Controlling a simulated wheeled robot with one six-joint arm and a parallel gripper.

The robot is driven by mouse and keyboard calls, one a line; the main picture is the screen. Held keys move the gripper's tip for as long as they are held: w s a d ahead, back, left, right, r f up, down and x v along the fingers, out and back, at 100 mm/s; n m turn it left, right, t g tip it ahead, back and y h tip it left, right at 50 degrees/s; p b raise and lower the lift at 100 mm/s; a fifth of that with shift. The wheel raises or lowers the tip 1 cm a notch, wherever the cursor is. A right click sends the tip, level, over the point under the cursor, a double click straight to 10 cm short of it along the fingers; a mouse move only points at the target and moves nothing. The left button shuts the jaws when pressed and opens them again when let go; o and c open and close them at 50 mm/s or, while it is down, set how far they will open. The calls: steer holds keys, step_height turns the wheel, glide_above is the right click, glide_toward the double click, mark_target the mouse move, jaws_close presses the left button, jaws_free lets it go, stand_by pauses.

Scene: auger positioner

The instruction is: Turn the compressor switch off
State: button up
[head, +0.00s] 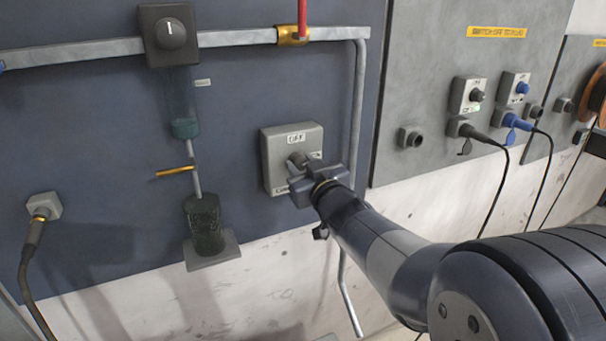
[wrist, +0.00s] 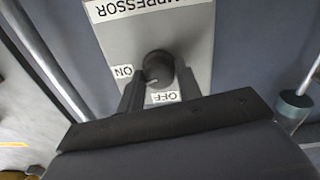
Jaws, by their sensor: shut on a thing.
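The compressor switch box (head: 275,165) is a grey plate on the dark blue panel, with an OFF label at its top and an ON label at its right in the head view. Its dark round knob (head: 296,159) sticks out from the middle. My gripper (head: 303,175) is at the knob, shut on it. In the wrist view, the plate (wrist: 195,25) appears upside down, and the knob (wrist: 158,66) sits between the two fingers of my gripper (wrist: 160,85). A small light mark on the knob seems to face between ON and OFF; its exact direction is unclear.
Left of the box are a black regulator (head: 168,35) with a clear bowl and a dark filter (head: 205,222). A pipe (head: 352,110) runs down close to the right of the box. Sockets with plugged cables (head: 487,138) are on the grey panel further right.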

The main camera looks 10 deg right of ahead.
steer(key=n+b, duration=0.2)
steer(key=n, duration=0.1)
steer(key=shift+f+n+b, duration=0.15)
steer(key=shift+n+b, duration=0.15)
steer(key=shift+n, duration=0.1)
steer(key=n+b, duration=0.2)
steer(key=n, duration=0.1)
steer(key=shift+n, duration=0.3)
steer(key=n+b, duration=0.2)
steer(key=n, duration=0.1)
steer(key=shift+n+y, duration=0.4)
steer(key=shift+r+n+b, duration=0.2)
steer(key=shift+n+b, duration=0.45)
steer(key=shift+n, duration=1.25)
steer(key=o, duration=0.9)
steer(key=shift+f, duration=0.1)
